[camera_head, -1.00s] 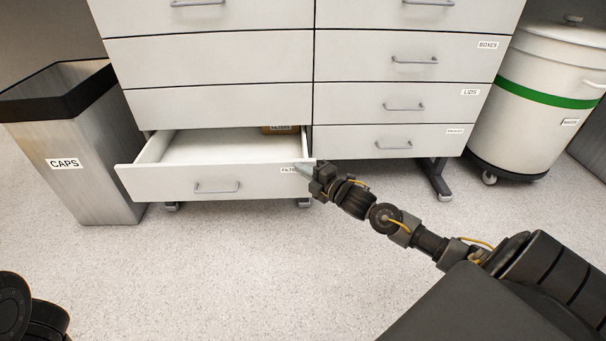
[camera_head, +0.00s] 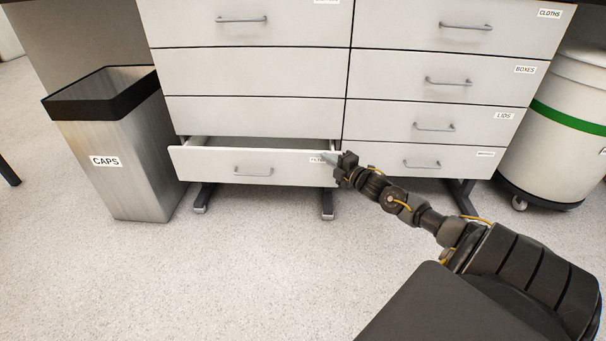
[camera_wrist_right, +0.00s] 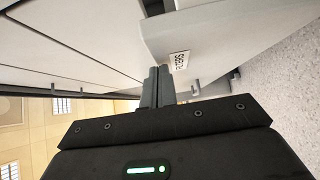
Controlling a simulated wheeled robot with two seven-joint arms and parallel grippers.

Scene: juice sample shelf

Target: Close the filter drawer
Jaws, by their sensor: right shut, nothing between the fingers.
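The filter drawer (camera_head: 213,164) is the bottom drawer of the left column. It is white with a grey handle and stands partly open, with a narrow dark gap showing above its front. My right gripper (camera_head: 328,158) is shut and empty. Its fingertips are at the upper right corner of the drawer front, beside the label, which they partly cover. In the right wrist view, the shut fingers (camera_wrist_right: 157,75) lie close to the drawer front (camera_wrist_right: 215,30) and its label. Whether they touch it is hard to tell. My left gripper is out of view.
A metal bin marked CAPS (camera_head: 120,180) stands left of the cabinet. The right column of drawers (camera_head: 420,95) is shut. A white barrel with a green band (camera_head: 565,125) stands at the right. The speckled floor (camera_head: 230,270) in front is clear.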

